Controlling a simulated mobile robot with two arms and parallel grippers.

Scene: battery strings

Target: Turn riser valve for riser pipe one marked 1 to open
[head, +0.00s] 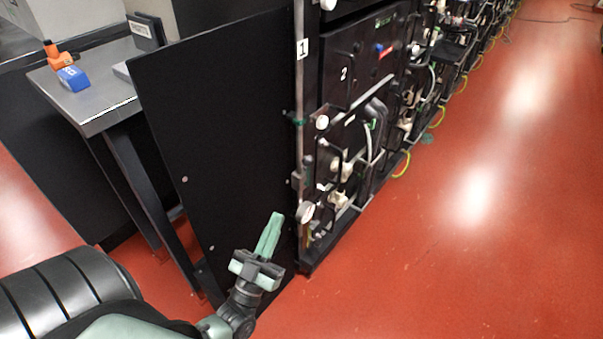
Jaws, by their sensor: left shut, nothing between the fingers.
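The riser pipe (299,85) is a thin grey vertical pipe at the front edge of the rack, with a white tag marked 1 (302,49). Low on this pipe sits a round pale fitting (306,211); I cannot tell surely whether it is the riser valve or how it is turned. A small green piece (297,121) sits higher on the pipe. My left gripper (274,222) is shut and empty, its green fingers pointing up in front of the black panel, left of the pale fitting and apart from it in the picture. My right gripper is out of view.
A large black panel (215,130) closes the rack's end. A rack unit marked 2 (345,60) and several more run back to the right. A grey table (95,88) at left holds a blue object (72,77) and an orange one (52,52). The red floor (480,230) at right is clear.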

